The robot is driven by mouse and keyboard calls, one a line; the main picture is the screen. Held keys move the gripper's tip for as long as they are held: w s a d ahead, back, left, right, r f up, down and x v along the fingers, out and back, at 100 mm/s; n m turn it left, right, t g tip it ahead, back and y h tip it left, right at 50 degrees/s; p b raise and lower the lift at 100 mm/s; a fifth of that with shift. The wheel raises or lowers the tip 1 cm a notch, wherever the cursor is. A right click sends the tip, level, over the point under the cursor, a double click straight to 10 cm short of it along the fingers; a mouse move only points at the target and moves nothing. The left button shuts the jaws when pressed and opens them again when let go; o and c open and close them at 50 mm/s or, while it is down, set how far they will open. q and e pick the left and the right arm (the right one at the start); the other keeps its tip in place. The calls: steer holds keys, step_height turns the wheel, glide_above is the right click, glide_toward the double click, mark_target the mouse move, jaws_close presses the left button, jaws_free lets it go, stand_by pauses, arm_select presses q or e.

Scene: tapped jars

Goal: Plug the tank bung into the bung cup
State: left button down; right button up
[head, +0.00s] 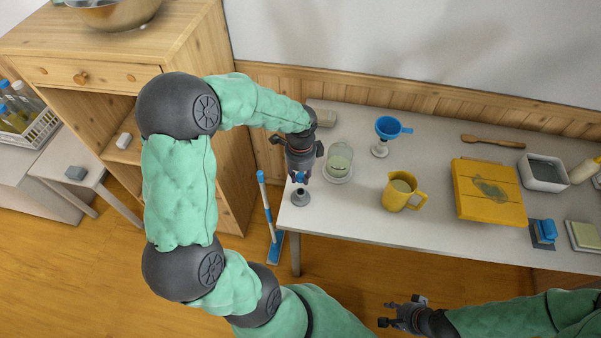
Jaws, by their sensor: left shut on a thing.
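My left gripper (301,172) points down at the left end of the table, its fingers shut on a small blue piece, which looks like the tank bung (301,178). Directly below is a small grey flared piece, which looks like the bung cup (300,197), near the table's left edge. The bung is right over the cup's top; I cannot tell whether they touch. The fingers hide part of the bung. My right gripper (388,312) is low in front of the table, away from these things; its fingers look spread and empty.
A glass jar (339,158) of pale liquid stands just right of my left gripper. A blue funnel (388,128), yellow jug (402,191), yellow board (487,190) and white tub (543,172) stand further right. A wooden cabinet (215,150) is at left. The table's front middle is clear.

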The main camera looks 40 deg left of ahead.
arm_select(q)
steer(key=shift+f+b, duration=1.35)
steer(key=shift+f, duration=1)
steer(key=shift+f+b, duration=0.8)
steer(key=shift+f, duration=0.55)
steer(key=c, duration=0.6)
jaws_free()
steer(key=shift+c, duration=0.2)
steer(key=shift+r+p, duration=2.05)
steer(key=shift+r, duration=0.25)
step_height(320, 180, up, 12)
